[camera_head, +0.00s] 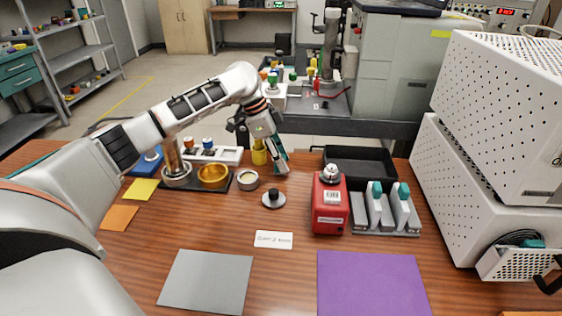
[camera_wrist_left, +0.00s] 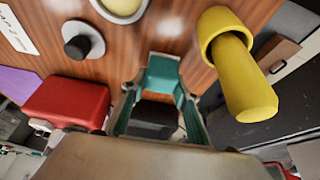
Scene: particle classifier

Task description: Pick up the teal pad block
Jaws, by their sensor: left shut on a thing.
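My left gripper (camera_head: 280,168) points down over the wooden table, right of the yellow cylinder and behind the small black-knobbed disc. In the left wrist view, the gripper (camera_wrist_left: 160,92) is shut on the teal pad block (camera_wrist_left: 162,73), which sits between its two fingers. In the head view the fingers largely cover the block, and only bits of teal show there. I cannot tell whether the block touches the table. My right gripper is in neither view.
A yellow cylinder (camera_head: 259,153) stands close left of the gripper, with a cream-filled cup (camera_head: 247,180) nearby. A knobbed disc (camera_head: 273,199), red box (camera_head: 330,205), black tray (camera_head: 362,162) and grey rack (camera_head: 385,224) lie around it. Grey (camera_head: 207,281) and purple (camera_head: 372,284) mats lie in front.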

